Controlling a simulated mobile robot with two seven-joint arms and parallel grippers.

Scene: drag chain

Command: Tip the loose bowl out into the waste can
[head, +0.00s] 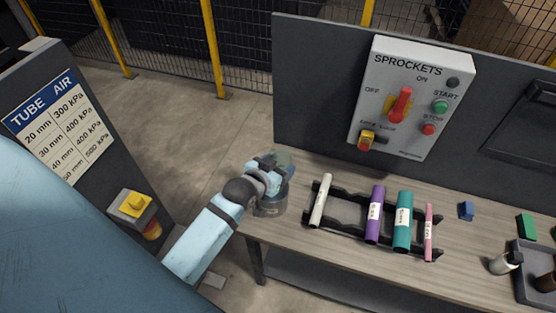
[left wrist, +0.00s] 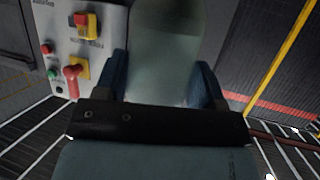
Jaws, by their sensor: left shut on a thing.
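My left gripper (head: 275,165) is shut on the loose bowl (head: 285,160), a translucent grey-green piece. In the left wrist view the bowl (left wrist: 168,50) stands between the two dark blue fingers (left wrist: 165,85). Its contents cannot be made out. Just below the gripper, at the left end of the bench, is a grey round can (head: 272,207) that looks like the waste can. My gripper and the bowl partly cover it, and its opening is hidden. I cannot tell whether the bowl touches it. My right gripper is not in view.
A rack (head: 345,212) with several coloured tubes stands on the bench (head: 310,240), right of the can. The SPROCKETS control box (head: 412,95) is on the grey panel behind. A TUBE AIR sign (head: 62,125) and a yellow-topped box (head: 133,205) are at left.

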